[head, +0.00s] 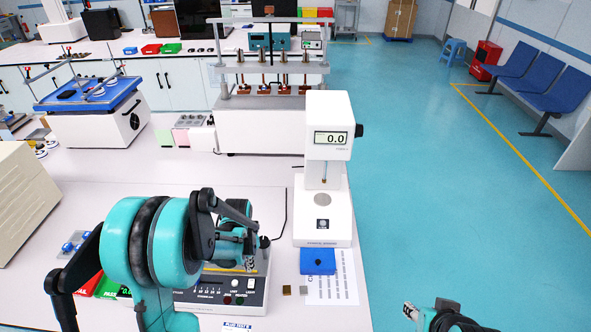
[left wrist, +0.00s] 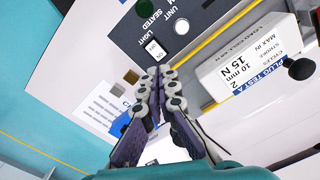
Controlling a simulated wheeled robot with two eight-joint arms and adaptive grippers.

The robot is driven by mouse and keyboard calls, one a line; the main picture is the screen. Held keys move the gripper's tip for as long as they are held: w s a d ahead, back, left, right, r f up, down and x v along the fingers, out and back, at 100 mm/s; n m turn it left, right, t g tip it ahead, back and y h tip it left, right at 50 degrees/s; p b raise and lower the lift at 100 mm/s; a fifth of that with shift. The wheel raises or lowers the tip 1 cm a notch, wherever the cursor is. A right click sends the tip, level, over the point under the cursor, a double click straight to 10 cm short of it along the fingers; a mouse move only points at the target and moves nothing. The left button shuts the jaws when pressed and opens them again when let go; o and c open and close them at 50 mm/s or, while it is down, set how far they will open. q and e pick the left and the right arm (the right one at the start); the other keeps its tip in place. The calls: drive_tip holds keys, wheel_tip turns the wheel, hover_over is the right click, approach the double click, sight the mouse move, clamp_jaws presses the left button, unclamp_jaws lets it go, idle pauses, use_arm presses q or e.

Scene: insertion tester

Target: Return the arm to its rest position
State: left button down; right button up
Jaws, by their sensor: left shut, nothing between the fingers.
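My left gripper (head: 248,250) hangs over the dark control panel of the insertion tester (head: 225,294), with my teal arm coming in from the left. In the left wrist view its two fingers (left wrist: 163,82) are together with nothing between them. The tester's panel also shows in that view (left wrist: 150,20), with "UNIT SEATED" and "LIGHT" lettering. My right gripper (head: 440,318) is only partly in view at the bottom right edge, and its fingers cannot be made out.
A white test stand (head: 328,150) reading 0.0 stands right of the tester. A blue block (head: 318,261) lies on a printed sheet (head: 340,285) before it. A beige box (head: 30,200) is at the left. Open floor lies right.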

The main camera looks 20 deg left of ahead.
use_arm(q)
drive_tip(key=s+d+r+n+t+b, duration=0.1)
drive_tip(key=s+d+r+t+b, duration=0.1)
drive_tip(key=s+d+b, duration=0.3)
drive_tip(key=s+d+r+n+t+b, duration=0.2)
drive_tip(key=s+d+t+b, duration=0.3)
drive_tip(key=b, duration=0.3)
drive_tip(key=shift+s+d+r, duration=0.25)
drive_tip(key=shift+s+d, duration=0.05)
drive_tip(key=shift+s, duration=0.25)
use_arm(e)
wheel_tip(320, 180, down, 13)
drive_tip(key=shift+f, duration=0.2)
use_arm(q)
drive_tip(key=w+a+r+n+g+p, duration=0.3)
drive_tip(key=w+a+g+p, duration=0.3)
drive_tip(key=w+a, duration=0.3)
drive_tip(key=shift+w+a+g+p, duration=0.15)
drive_tip(key=shift+a+g+p, duration=0.3)
drive_tip(key=shift+a, duration=0.35)
use_arm(e)
wheel_tip(320, 180, up, 7)
drive_tip(key=s, duration=0.2)
drive_tip(key=shift+d, duration=0.3)
